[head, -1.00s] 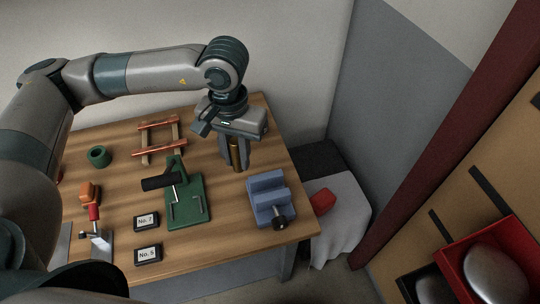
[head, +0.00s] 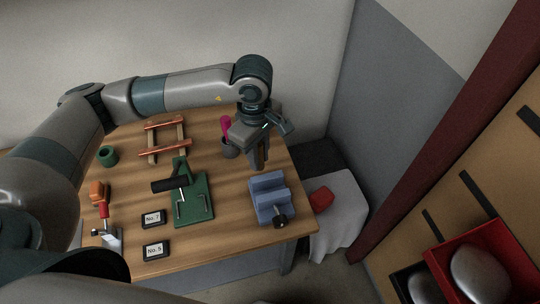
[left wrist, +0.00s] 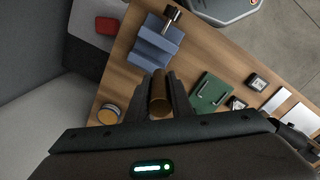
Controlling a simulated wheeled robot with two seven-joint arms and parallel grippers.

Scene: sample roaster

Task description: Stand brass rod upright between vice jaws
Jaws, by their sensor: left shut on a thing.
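My left gripper (head: 258,160) hangs fingers down over the far right part of the table, behind the vice. It is shut on the brass rod (left wrist: 158,92), which shows between the fingers in the left wrist view. In the head view the fingers hide the rod. The blue vice (head: 262,186) stands near the table's right front corner, its dark screw handle toward the front. The vice also shows in the left wrist view (left wrist: 153,48), ahead of the fingertips. The rod is apart from the vice in the head view. My right gripper is not in view.
A green stand with a black handle (head: 192,200) is left of the vice. A red-and-wood rack (head: 164,142) and number blocks (head: 153,217) lie further left. A red object (head: 322,198) sits on white cloth beyond the table.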

